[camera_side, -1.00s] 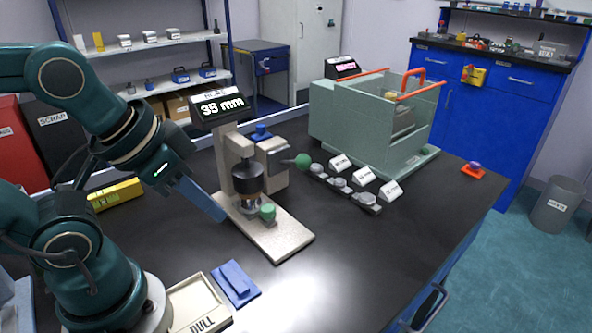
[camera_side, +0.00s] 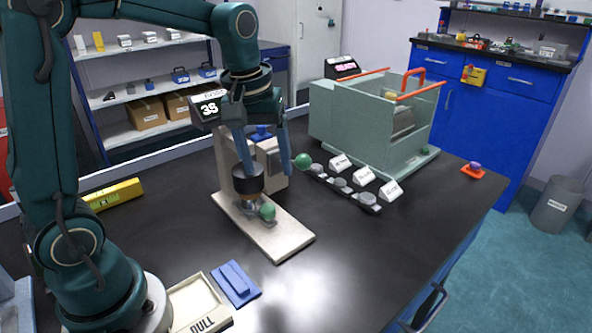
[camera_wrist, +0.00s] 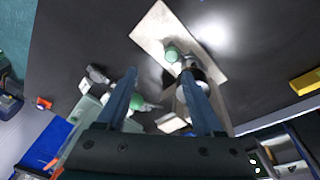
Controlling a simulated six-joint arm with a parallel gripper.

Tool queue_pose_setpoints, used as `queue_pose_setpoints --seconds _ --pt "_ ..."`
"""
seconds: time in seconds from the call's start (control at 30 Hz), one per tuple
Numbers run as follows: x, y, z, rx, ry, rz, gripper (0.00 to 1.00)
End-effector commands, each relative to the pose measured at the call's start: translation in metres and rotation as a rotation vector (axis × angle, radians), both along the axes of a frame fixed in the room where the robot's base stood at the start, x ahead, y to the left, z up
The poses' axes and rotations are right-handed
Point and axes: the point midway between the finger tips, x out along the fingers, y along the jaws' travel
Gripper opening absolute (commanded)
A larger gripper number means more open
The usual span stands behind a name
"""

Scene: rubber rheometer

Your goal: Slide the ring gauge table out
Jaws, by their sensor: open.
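The gauge stand has a pale beige base plate (camera_side: 290,241), a black round head (camera_side: 246,180) and a tilted display (camera_side: 209,108). A small green knob (camera_side: 267,211) stands on the low front part, which I take to be the ring gauge table; its slide position is hard to tell. The knob also shows in the wrist view (camera_wrist: 171,53). My gripper (camera_side: 269,172) points down above the stand, its two blue fingers apart and empty. In the wrist view, the knob is just beyond the fingertips (camera_wrist: 160,71), nearer the right one.
A larger green ball (camera_side: 302,161) on a lever sticks out right of the stand. Several labelled grey discs, a grey-green open tank (camera_side: 350,130) and a red-based button (camera_side: 473,170) lie farther right. A blue block (camera_side: 236,284) and a cream tray sit in front. The front right bench is clear.

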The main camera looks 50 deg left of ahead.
Motion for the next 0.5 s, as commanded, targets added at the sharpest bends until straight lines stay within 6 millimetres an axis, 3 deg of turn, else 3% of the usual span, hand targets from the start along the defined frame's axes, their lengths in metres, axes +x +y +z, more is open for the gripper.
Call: queue_pose_setpoints --seconds 0.2,0.5 --pt "0.018 0.021 -0.043 -0.028 0.122 0.080 0.69" --pt "0.014 0.028 -0.071 -0.043 0.186 0.105 0.69"
